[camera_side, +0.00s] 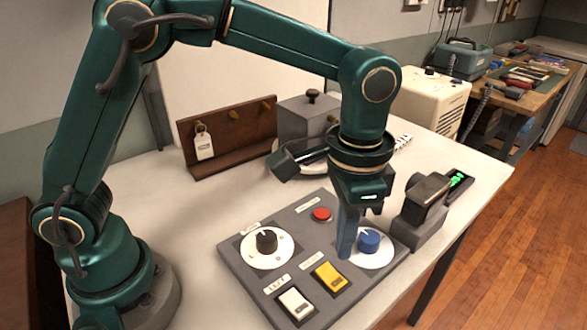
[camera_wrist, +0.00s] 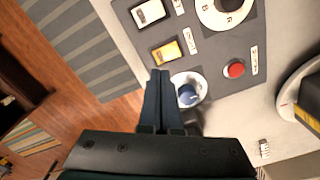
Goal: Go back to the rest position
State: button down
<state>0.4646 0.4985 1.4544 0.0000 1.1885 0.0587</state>
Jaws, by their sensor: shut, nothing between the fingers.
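My gripper (camera_side: 346,232) is shut and empty. It points down over the grey control panel (camera_side: 240,270), close beside the blue knob (camera_side: 369,240). In the wrist view the shut fingers (camera_wrist: 159,76) reach toward the panel between the yellow switch (camera_wrist: 166,52) and the blue knob (camera_wrist: 187,95). I cannot tell whether the fingertips touch the panel. The panel also carries a black knob (camera_side: 266,240) on a white dial, a red button (camera_side: 321,214) and a white switch (camera_side: 296,303).
A wooden peg rack (camera_side: 230,140) with a white tag stands behind the panel. A grey box (camera_side: 308,118) with a black knob stands beside it. A dark grey device (camera_side: 425,205) with a green display sits right of the panel. The table (camera_side: 190,225) is bare left of the panel.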

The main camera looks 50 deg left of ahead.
jog(key=shift+r, duration=0.1)
jog(key=s+a+r+n+t, duration=0.3)
jog(key=a+r+t, duration=0.1)
jog(key=a+r, duration=0.55)
jog(key=s+a+f+n+t, duration=0.1)
jog(key=s+a+f+n, duration=0.2)
jog(key=s, duration=0.4)
jog(key=shift+s+a+f+t, duration=0.35)
jog(key=shift+a+f, duration=0.1)
jog(key=shift+a, duration=0.2)
jog(key=c, duration=1.5)
grip_release()
jog(key=shift+c, duration=0.2)
